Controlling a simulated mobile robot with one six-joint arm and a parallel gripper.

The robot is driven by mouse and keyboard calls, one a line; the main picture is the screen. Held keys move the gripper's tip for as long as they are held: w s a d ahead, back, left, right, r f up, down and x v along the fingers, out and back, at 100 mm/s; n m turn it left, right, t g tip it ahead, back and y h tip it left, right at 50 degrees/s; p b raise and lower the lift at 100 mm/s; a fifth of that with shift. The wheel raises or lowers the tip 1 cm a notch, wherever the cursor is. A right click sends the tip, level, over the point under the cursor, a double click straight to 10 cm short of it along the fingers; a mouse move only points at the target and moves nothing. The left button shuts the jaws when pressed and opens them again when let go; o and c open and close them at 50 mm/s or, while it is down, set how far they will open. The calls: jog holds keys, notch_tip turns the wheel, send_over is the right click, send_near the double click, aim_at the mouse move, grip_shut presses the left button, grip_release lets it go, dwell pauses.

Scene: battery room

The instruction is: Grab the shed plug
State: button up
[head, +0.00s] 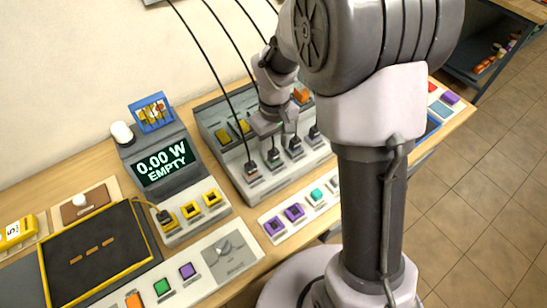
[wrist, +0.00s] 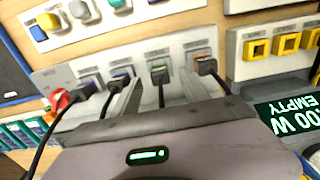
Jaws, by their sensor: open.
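A row of black plugs with cords sits in a grey panel. In the wrist view they stand at sockets marked orange (wrist: 206,66), green (wrist: 159,74), blue (wrist: 120,80) and purple (wrist: 88,87). The labels are too blurred to tell which is the shed plug. My gripper (wrist: 160,92) is open, its two fingers reaching toward the panel with the green-marked plug between them. I cannot tell whether they touch it. In the head view my gripper (head: 279,139) is above the middle of the row, near the green-marked plug (head: 273,157).
A meter (head: 163,161) reading "0.00 W EMPTY" stands left of the panel. Yellow sockets (head: 193,209) lie below it, one with a plug. A strip of coloured blocks (head: 295,211) lies in front. Several cords hang close to my gripper. A black yellow-edged mat (head: 90,282) is at lower left.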

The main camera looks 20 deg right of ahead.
aim_at(274, 151)
notch_tip(274, 151, down, 3)
jog(key=shift+w+f+b, duration=0.15)
jog(key=shift+b, duration=0.25)
jog(key=shift+c, duration=0.2)
grip_shut()
jog(key=shift+r, duration=0.2)
